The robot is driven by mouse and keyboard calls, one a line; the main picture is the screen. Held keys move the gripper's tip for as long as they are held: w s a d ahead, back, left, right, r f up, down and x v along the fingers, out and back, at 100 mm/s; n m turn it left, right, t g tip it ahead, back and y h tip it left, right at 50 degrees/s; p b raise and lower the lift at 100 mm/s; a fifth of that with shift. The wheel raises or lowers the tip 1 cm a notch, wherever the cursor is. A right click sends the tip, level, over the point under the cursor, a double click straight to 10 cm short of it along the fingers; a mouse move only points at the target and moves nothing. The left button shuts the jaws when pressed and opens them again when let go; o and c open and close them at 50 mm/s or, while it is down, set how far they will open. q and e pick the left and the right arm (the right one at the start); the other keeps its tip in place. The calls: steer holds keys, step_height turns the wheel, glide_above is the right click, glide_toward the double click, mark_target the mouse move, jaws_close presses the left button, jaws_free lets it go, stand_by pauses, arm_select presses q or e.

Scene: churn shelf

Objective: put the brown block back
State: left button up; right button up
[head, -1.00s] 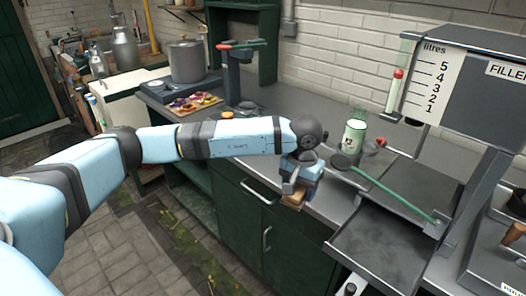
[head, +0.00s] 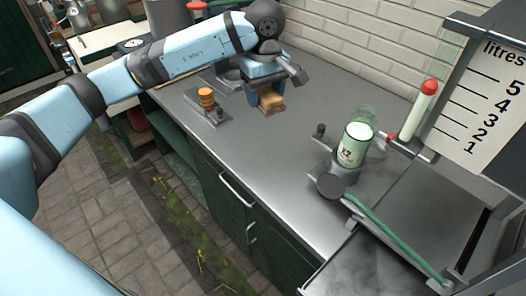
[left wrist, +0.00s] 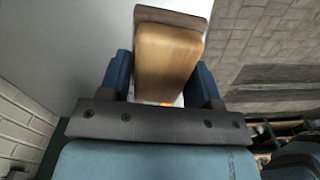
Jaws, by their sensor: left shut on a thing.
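The brown block (head: 271,104) is in my left gripper (head: 266,96), over the back left part of the grey counter in the head view. In the left wrist view the block (left wrist: 168,58) is pale wood with a darker end, between the two blue fingers of my left gripper (left wrist: 162,88). The gripper is shut on it. I cannot tell whether the block touches the counter. My right gripper is not in view.
A small grey stand with an orange-brown stack (head: 206,100) is left of the block. A green-white bottle (head: 354,146) stands in a holder to the right, near a red-tipped gauge (head: 418,108) and a green hose (head: 385,228). The middle of the counter (head: 265,165) is clear.

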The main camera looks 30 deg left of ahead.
arm_select(q)
steer(key=shift+s+a+r+n, duration=0.2)
steer(key=shift+a+r+n, duration=0.05)
steer(key=shift+r+n, duration=0.3)
steer(key=shift+s+a+r+n, duration=0.2)
steer(key=shift+r+n, duration=0.35)
steer(key=shift+s+f, duration=0.15)
steer(key=shift+f, duration=0.05)
glide_above(260, 155)
step_height(260, 155, down, 15)
steer(key=shift+r, duration=0.15)
steer(key=shift+f, duration=0.5)
step_height(260, 155, down, 4)
steer(key=shift+r, duration=0.1)
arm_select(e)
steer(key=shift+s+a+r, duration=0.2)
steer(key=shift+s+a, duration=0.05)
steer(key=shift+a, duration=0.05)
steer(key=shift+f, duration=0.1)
